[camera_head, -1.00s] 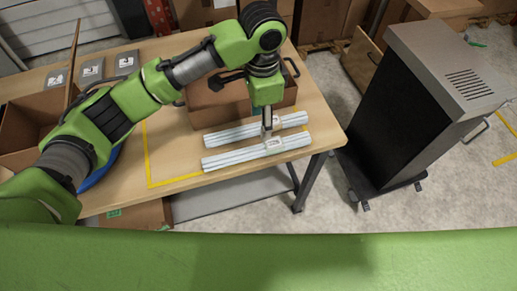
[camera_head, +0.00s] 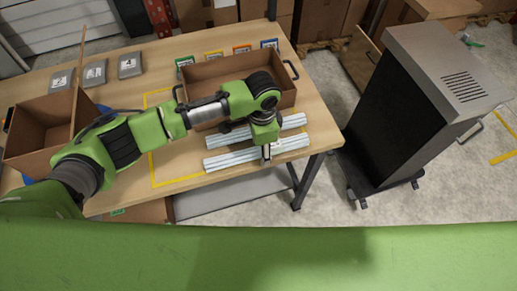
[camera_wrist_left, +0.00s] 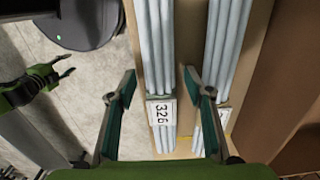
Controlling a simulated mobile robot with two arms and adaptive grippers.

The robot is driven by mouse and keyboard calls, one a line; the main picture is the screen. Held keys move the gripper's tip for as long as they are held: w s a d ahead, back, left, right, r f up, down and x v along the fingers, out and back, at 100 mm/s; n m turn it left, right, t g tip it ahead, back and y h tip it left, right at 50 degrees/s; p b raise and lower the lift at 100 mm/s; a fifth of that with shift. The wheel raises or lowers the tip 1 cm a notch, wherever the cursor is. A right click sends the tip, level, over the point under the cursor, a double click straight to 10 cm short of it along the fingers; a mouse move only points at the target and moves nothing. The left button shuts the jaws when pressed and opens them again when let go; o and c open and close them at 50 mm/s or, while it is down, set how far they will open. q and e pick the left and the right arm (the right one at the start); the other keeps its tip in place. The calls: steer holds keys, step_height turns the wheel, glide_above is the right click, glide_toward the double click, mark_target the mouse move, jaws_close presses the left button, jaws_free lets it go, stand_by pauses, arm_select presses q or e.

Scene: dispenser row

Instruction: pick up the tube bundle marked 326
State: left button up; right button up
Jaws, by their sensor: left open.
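The tube bundle marked 326 (camera_head: 232,160) is the front one of two pale grey bundles lying near the table's front right corner. In the left wrist view its white label (camera_wrist_left: 161,112) reads 326. My left gripper (camera_head: 267,157) is over this bundle at its label. In the left wrist view the open fingers (camera_wrist_left: 160,98) stand one on each side of the bundle, with a gap on both sides. The second bundle (camera_wrist_left: 226,50) runs alongside, its label mostly hidden behind a finger. A small dark gripper, seemingly my right one (camera_wrist_left: 64,66), shows at the left.
An open cardboard box (camera_head: 205,72) stands just behind the bundles. Another box (camera_head: 40,130) is on the left of the table (camera_head: 135,190). A dark cabinet on wheels (camera_head: 405,110) stands to the right, across a floor gap.

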arm_select(q)
steer(key=shift+c, duration=0.5)
steer(key=c, duration=1.2)
steer(key=shift+r, duration=0.1)
